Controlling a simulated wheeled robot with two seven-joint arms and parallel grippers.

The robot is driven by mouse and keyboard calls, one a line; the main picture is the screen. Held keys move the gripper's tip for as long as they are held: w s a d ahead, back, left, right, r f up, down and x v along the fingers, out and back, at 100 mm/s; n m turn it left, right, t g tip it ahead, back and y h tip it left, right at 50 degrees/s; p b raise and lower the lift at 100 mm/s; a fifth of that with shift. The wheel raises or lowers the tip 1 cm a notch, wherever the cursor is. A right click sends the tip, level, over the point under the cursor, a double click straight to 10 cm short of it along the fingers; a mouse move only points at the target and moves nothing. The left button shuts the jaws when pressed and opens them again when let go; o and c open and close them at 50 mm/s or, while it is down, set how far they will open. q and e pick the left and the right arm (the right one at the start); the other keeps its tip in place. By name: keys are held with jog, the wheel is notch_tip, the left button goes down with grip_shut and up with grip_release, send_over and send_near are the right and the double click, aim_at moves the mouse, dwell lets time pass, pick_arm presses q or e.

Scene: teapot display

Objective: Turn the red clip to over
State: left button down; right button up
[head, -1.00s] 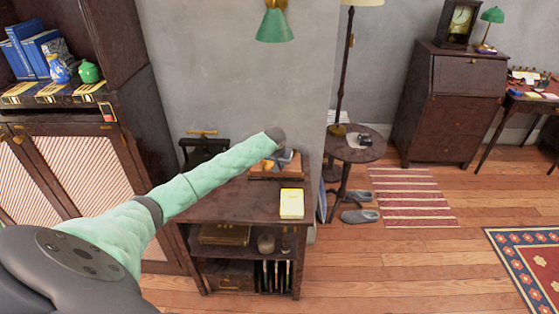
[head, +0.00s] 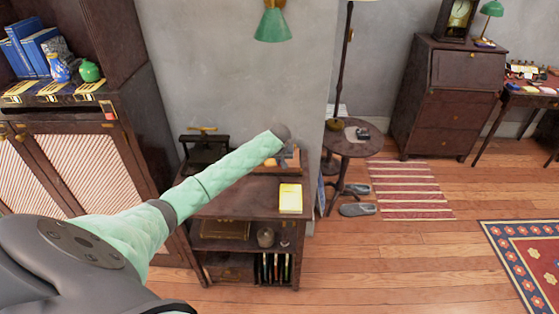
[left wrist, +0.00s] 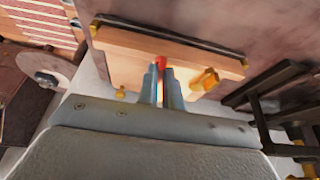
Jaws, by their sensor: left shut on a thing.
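The red clip (left wrist: 160,62) shows as a small red spot at the fingertips of my left gripper (left wrist: 161,75) in the left wrist view. The fingers are close together with the clip between their tips; most of it is hidden by them. It sits at a pale wooden board (left wrist: 125,60) with a dark rod along one edge. An orange-yellow piece (left wrist: 207,80) is on the board to the right of the fingers. In the head view, the wooden piece (head: 293,155) stands on the small cabinet, and my left arm hides most of the gripper. My right gripper is not in view.
A yellow pad (head: 290,199) lies on the dark cabinet top (head: 240,199). A dark press-like object (head: 203,148) stands behind my arm. A round side table (head: 353,145) stands to the right.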

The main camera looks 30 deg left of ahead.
pick_arm(q)
jog(key=shift+r, duration=0.1)
jog(key=c, duration=1.6)
grip_release()
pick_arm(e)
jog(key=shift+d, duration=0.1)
pick_arm(q)
jog(key=shift+o, duration=0.2)
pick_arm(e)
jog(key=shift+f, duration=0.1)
